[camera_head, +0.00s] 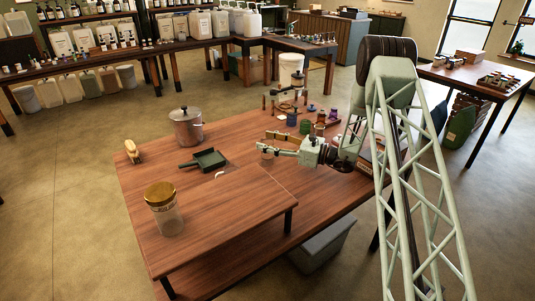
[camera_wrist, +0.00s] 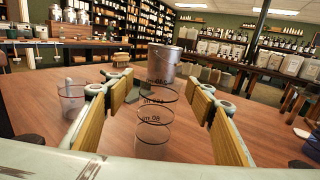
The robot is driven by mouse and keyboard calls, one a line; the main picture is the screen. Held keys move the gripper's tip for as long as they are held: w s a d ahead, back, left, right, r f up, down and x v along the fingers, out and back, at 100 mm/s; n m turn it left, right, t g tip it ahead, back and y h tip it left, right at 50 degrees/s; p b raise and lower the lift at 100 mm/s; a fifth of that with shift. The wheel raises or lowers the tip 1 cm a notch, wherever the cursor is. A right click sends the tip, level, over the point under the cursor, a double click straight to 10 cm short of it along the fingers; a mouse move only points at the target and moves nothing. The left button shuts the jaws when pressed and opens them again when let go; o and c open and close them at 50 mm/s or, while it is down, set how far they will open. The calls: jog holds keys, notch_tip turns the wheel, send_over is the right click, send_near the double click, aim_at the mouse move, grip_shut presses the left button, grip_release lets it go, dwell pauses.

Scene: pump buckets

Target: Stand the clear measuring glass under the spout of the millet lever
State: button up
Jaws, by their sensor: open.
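The clear measuring glass (camera_wrist: 155,128) stands upright with dark markings, in the middle of the wrist view. My gripper (camera_wrist: 160,88) is open, with its yellow-padded fingers on either side of the glass and visible gaps to it. In the head view, my gripper (camera_head: 267,142) is low over the table's right part, pointing left; a small glass (camera_head: 267,157) shows at its fingertips. A second clear glass (camera_wrist: 72,98) stands outside the left finger in the wrist view. I cannot tell which lever or spout is the millet one.
The table's middle front is clear.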

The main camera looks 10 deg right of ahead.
jog(key=shift+c, duration=0.9)
jog(key=c, duration=1.2)
jog(key=shift+r, duration=0.1)
notch_tip(320, 180, up, 10)
jog(key=p, duration=0.2)
